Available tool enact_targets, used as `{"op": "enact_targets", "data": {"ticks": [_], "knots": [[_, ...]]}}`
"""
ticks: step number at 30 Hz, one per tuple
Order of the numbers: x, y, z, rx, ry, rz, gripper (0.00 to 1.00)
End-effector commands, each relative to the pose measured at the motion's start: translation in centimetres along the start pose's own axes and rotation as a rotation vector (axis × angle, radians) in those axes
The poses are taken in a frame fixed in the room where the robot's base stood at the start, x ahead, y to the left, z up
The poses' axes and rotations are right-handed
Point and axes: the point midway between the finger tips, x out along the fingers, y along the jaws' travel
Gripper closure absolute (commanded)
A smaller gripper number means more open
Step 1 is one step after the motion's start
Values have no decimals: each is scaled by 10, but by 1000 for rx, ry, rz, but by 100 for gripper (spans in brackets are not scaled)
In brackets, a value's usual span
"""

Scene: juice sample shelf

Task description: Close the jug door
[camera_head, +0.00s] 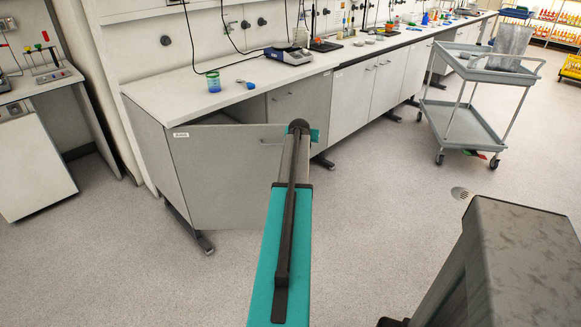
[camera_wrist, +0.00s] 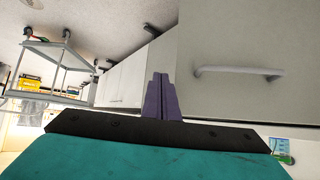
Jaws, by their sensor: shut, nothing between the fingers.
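The jug door (camera_head: 225,175) is a light grey cabinet door with a small label at its top left. It stands ajar, hinged at the left, with a dark gap behind its top edge. Its handle (camera_head: 271,140) is near the free right edge, by the end of my arm. My gripper (camera_wrist: 160,82) is shut and empty, its dark fingers together. In the wrist view a pale door panel with a handle (camera_wrist: 238,72) is close on the right; I cannot tell whether the fingers touch it. In the head view my arm hides the fingers.
The white bench top (camera_head: 215,95) above holds a blue-green cup (camera_head: 213,81) and a scale (camera_head: 288,56). Closed cabinets (camera_head: 355,92) continue to the right. A grey trolley (camera_head: 470,120) stands further right. The floor (camera_head: 370,190) between is clear.

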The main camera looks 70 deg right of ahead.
Motion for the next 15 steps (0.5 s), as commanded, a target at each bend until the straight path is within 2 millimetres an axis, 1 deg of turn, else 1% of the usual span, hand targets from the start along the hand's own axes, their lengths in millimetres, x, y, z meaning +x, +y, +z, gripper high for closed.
{"op": "enact_targets", "data": {"ticks": [1,5,8,15], "knots": [[-3,2,4,5,46,1,100],[-10,3,3,18,176,-3,100],[-17,2,6,22,271,-15,100],[-35,-6,24,13,469,-64,100]]}}
